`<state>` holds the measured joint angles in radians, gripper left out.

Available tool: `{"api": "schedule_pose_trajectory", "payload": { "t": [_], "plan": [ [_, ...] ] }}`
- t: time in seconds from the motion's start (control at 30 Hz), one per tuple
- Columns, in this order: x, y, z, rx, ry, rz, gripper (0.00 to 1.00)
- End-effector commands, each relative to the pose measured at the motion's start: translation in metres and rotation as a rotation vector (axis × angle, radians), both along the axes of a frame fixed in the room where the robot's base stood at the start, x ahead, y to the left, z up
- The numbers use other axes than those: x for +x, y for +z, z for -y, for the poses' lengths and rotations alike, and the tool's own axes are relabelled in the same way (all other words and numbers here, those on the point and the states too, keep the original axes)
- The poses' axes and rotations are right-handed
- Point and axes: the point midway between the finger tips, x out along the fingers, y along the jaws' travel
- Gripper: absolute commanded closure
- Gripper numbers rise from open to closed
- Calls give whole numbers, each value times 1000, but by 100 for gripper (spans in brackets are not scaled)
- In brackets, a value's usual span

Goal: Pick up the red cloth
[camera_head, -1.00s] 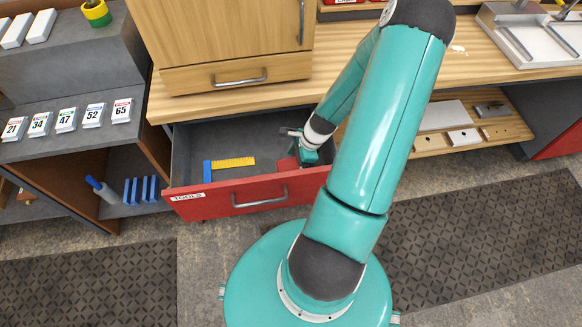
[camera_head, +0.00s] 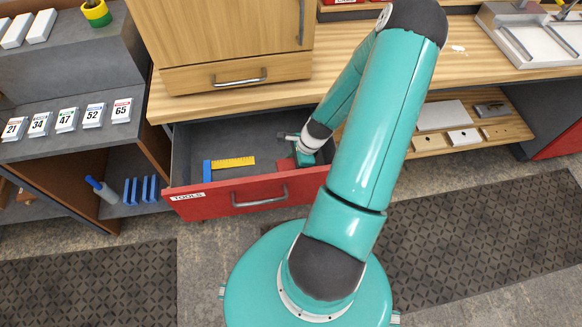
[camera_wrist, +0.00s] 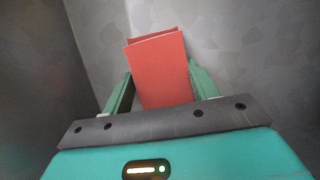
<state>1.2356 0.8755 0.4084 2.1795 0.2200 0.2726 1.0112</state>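The red folded cloth (camera_head: 286,165) lies in the open red drawer (camera_head: 222,203) labelled TOOLS, partly hidden by my gripper. In the wrist view the cloth (camera_wrist: 160,76) shows as a folded red piece between the two green fingers. My gripper (camera_head: 304,159) is down inside the drawer at its right side, at the cloth. In the wrist view the fingers of my gripper (camera_wrist: 160,68) stand apart on either side of the cloth. The right finger is close against it; a small gap shows at the left finger.
A yellow ruler (camera_head: 234,161) and a blue piece (camera_head: 207,171) lie in the drawer's left half. The wooden counter (camera_head: 415,62) overhangs the drawer's back. The drawer's front wall and right side are close to my arm.

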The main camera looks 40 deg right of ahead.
Motion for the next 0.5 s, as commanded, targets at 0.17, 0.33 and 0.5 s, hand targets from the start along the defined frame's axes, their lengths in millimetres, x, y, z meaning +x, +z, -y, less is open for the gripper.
{"api": "schedule_pose_trajectory", "payload": {
  "t": [0.17,0.33,0.5],
  "plan": [
    [0,0,0,0,0,0,63],
    [0,2,0,-1,0,1,63],
    [0,12,0,-2,1,1,63]
  ]
}}
